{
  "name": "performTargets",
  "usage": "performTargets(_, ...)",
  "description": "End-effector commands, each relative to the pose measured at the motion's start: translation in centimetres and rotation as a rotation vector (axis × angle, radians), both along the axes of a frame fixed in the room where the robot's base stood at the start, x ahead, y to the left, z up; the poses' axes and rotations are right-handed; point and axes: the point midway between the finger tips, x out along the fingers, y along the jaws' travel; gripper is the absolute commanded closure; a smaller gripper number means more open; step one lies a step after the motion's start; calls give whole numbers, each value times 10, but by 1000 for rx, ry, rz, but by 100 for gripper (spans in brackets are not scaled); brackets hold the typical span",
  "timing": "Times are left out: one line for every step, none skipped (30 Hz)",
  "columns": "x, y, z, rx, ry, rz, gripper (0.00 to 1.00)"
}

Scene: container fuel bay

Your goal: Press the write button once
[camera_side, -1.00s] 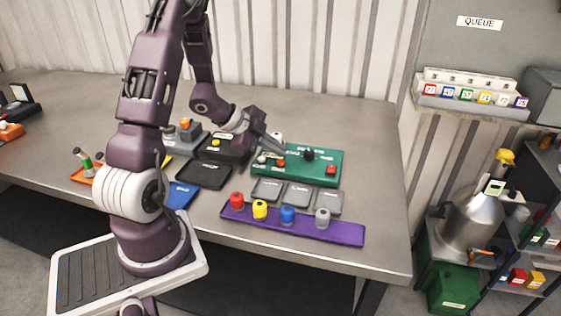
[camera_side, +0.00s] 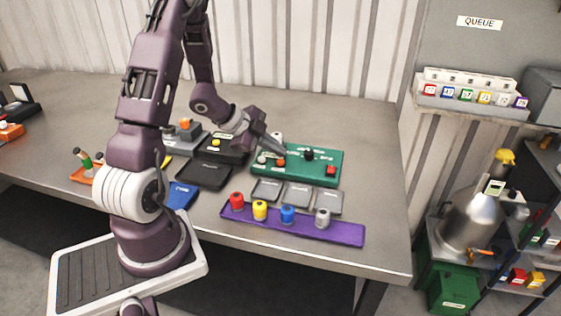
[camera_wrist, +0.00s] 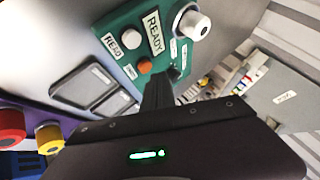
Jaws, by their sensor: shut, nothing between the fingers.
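The green panel (camera_side: 265,175) stands on the bench and carries a white button (camera_side: 262,160), an orange button (camera_side: 281,162), a black knob (camera_side: 308,155) and a red button (camera_side: 331,170). My gripper (camera_side: 283,153) is shut and empty, its tip pointing down over the panel close to the orange button. In the wrist view my fingertips (camera_wrist: 170,76) are beside the orange button (camera_wrist: 145,66); contact cannot be told. The white button (camera_wrist: 131,39) there has a READ label, and a READY label is near. I cannot read a write label.
A purple tray (camera_side: 335,232) with red, yellow, blue and grey capped pieces lies in front of the panel. Grey plates (camera_side: 297,196) lie between them. A black box (camera_side: 222,150) with a yellow button stands left of the panel. The bench's right end is clear.

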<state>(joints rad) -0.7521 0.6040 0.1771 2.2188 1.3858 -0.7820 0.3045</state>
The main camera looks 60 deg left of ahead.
Motion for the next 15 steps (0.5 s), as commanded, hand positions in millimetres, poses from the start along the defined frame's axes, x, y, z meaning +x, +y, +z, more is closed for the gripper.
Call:
performTargets(0,0,0,0,0,0,100)
performTargets(0,0,0,0,0,0,100)
performTargets(0,0,0,0,0,0,100)
performTargets(0,0,-1,0,0,0,100)
performTargets(0,0,-1,0,0,0,100)
performTargets(0,0,-2,0,0,0,100)
performTargets(0,0,-3,0,1,-1,100)
performTargets(0,0,-5,0,1,-1,100)
performTargets(0,0,-6,-1,1,0,100)
performTargets(0,0,-7,-2,1,1,100)
performTargets(0,0,-8,-1,1,0,100)
performTargets(0,0,-9,0,0,0,100)
performTargets(0,0,-9,0,0,0,100)
performTargets(0,0,-9,0,0,0,100)
performTargets(0,0,-9,0,0,0,100)
